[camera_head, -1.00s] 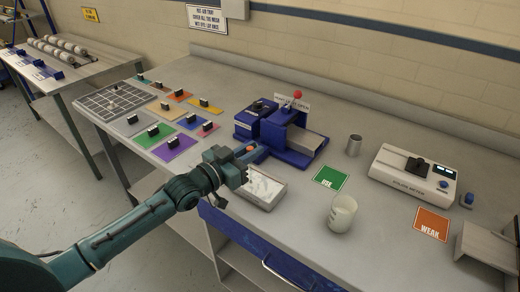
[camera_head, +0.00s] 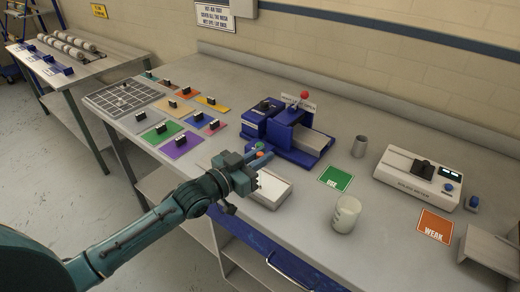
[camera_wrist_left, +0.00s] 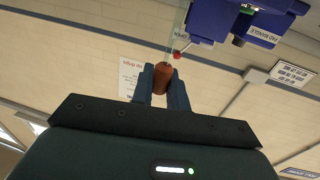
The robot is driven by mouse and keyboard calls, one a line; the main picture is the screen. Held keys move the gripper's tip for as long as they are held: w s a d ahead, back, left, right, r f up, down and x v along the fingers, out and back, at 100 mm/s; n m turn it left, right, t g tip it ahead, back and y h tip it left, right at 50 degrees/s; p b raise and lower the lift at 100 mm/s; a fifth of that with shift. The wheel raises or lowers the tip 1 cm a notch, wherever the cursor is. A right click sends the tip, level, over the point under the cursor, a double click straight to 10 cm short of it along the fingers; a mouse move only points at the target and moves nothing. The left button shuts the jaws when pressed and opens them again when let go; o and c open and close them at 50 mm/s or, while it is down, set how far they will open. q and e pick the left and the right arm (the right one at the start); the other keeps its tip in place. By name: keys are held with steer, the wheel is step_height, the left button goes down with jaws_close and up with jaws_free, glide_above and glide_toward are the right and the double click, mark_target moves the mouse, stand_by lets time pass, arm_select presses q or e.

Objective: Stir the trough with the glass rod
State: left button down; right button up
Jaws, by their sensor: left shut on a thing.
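My left gripper (camera_head: 257,152) is over the bench front, by the far left edge of a white rectangular tray (camera_head: 275,192) that looks like the trough. In the left wrist view, its two fingers are shut on a brown-orange grip (camera_wrist_left: 163,74). A thin, clear strip, which looks like the glass rod (camera_wrist_left: 178,35), runs up from the grip. In the head view the rod itself cannot be made out, and I cannot tell whether it touches the tray. My arm hides the tray's left part. My right gripper is not in view.
A blue padder (camera_head: 293,135) stands just behind the tray. A glass beaker (camera_head: 346,215), a metal cup (camera_head: 359,147), a green card (camera_head: 336,179) and a white meter (camera_head: 418,178) lie to the right. Coloured swatches (camera_head: 180,145) and a grid (camera_head: 122,97) lie left.

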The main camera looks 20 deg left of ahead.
arm_select(q)
steer(key=shift+w+d, duration=0.2)
steer(key=shift+w, duration=0.65)
steer(key=shift+r, duration=0.15)
steer(key=shift+r, duration=1.55)
steer(key=shift+r, duration=2.45)
